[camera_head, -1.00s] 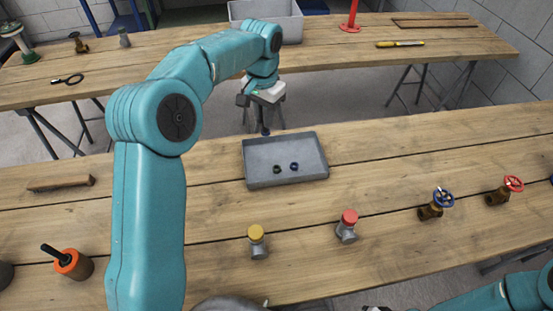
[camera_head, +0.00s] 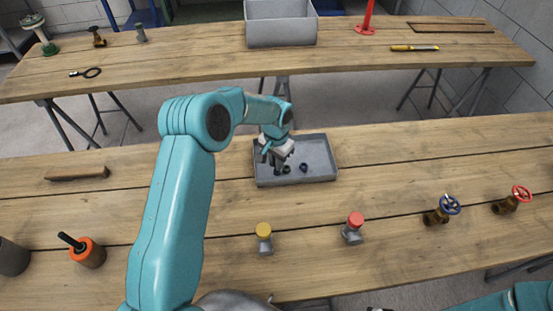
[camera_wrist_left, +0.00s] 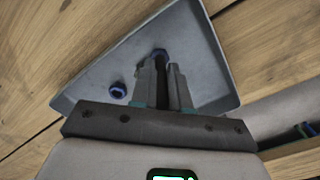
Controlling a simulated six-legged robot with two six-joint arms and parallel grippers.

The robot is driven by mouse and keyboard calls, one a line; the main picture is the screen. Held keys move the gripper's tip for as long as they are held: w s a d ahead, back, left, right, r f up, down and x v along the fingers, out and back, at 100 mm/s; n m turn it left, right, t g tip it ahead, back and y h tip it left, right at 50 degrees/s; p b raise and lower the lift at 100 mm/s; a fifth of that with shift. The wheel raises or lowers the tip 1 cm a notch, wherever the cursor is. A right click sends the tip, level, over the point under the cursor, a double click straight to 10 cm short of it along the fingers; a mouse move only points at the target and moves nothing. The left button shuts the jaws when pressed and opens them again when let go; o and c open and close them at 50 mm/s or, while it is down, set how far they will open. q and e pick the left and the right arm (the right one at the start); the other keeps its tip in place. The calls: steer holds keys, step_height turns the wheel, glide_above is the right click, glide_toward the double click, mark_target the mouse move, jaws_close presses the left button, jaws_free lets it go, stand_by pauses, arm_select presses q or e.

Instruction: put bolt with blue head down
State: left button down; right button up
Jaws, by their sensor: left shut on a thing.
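My left gripper (camera_head: 272,157) is over the left part of the grey tray (camera_head: 322,178), low and close to its floor. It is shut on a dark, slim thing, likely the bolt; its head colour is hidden. In the left wrist view the gripper (camera_wrist_left: 164,72) reaches down into the tray (camera_wrist_left: 205,62), with a dark bluish piece at the fingertips. A dark blue ring-like part (camera_head: 304,167) lies in the tray and also shows in the wrist view (camera_wrist_left: 118,90). A dark greenish part (camera_head: 287,169) lies close beside the gripper. Only a sliver of my right gripper (camera_head: 376,309) shows at the bottom edge.
In front of the tray stand a yellow-capped fitting (camera_head: 264,238) and a red-capped fitting (camera_head: 353,228). Blue-wheeled (camera_head: 442,209) and red-wheeled (camera_head: 513,199) valves stand at right. An orange part (camera_head: 88,252) is at left. Bare table surrounds the tray.

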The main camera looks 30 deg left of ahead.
arm_select(q)
steer(key=shift+r, duration=0.1)
steer(key=shift+s, duration=0.1)
steer(key=c, duration=1.1)
jaws_free()
steer(key=shift+f, duration=0.2)
steer(key=shift+r, duration=0.1)
